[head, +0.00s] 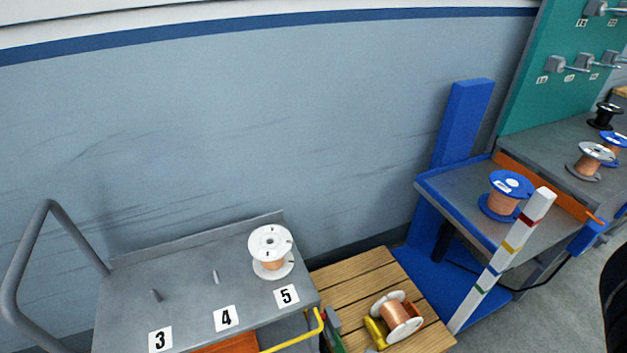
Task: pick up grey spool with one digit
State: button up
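Several copper-wound spools are in the head view. A spool with a pale top and dark grey lower flange (590,161) stands upright on the grey bench (540,140) at the right. A white or light grey spool (271,252) stands upright on the grey cart top beside label 5. Another pale-flanged spool (397,316) lies on its side on the wooden slats. Any digits on these spools are too small to read. My gripper is not in view.
The grey cart (190,268) has two bare pegs near labels 3 and 4. A blue spool (505,194) stands on the blue-edged stand beside a striped white post (513,243). Black (604,116) and blue (614,148) spools share the bench. Grey floor (560,300) is clear at lower right.

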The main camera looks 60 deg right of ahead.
aim_at(585, 170)
jog(key=l+z, duration=0.15)
jog(key=z, duration=0.45)
jog(key=k+l+z, duration=0.1)
jog(key=l+z, duration=0.25)
jog(key=l, duration=0.35)
jog(key=l+z, duration=0.3)
jog(key=l, duration=0.4)
jog(key=i+l, duration=0.1)
jog(key=l, duration=0.8)
